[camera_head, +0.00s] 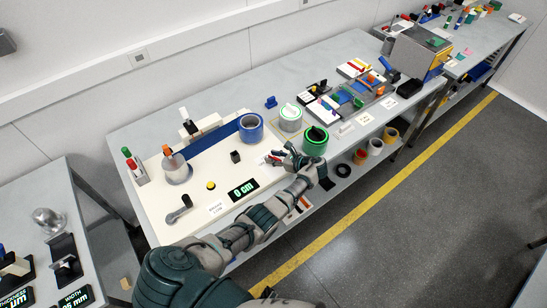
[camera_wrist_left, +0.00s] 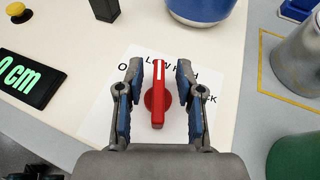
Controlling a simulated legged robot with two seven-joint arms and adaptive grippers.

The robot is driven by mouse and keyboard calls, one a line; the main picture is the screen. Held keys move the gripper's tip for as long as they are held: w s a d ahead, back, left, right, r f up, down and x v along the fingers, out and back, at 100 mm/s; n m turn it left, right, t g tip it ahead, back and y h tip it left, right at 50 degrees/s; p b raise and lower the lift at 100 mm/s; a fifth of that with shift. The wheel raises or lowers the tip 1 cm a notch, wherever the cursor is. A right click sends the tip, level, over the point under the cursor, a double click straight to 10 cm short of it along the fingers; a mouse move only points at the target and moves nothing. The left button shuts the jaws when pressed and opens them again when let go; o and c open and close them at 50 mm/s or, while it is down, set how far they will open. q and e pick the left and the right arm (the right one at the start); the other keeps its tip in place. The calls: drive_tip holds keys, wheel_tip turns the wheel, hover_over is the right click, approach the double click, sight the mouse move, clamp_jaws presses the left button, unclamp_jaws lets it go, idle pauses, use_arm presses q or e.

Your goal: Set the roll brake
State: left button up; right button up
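The roll brake is a red rotary knob (camera_wrist_left: 158,95) with a white line on its handle, on a white label card (camera_wrist_left: 105,100) in the left wrist view. The handle points up the picture, at the printed words "Low" and a partly hidden one. Other words are partly covered by my fingers. My left gripper (camera_wrist_left: 159,78) is open, with one blue-padded finger on each side of the knob and a gap to the handle on both sides.
A blue roll (camera_head: 251,129) stands behind the gripper, and a green roll (camera_head: 315,141) is close on its right. A black block (camera_head: 235,156) and a "0 cm" display (camera_head: 243,190) are to the left. A grey-white roll (camera_head: 290,118) stands farther back.

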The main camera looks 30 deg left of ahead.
use_arm(q)
drive_tip(key=v, duration=1.1)
drive_tip(key=shift+d, duration=0.45)
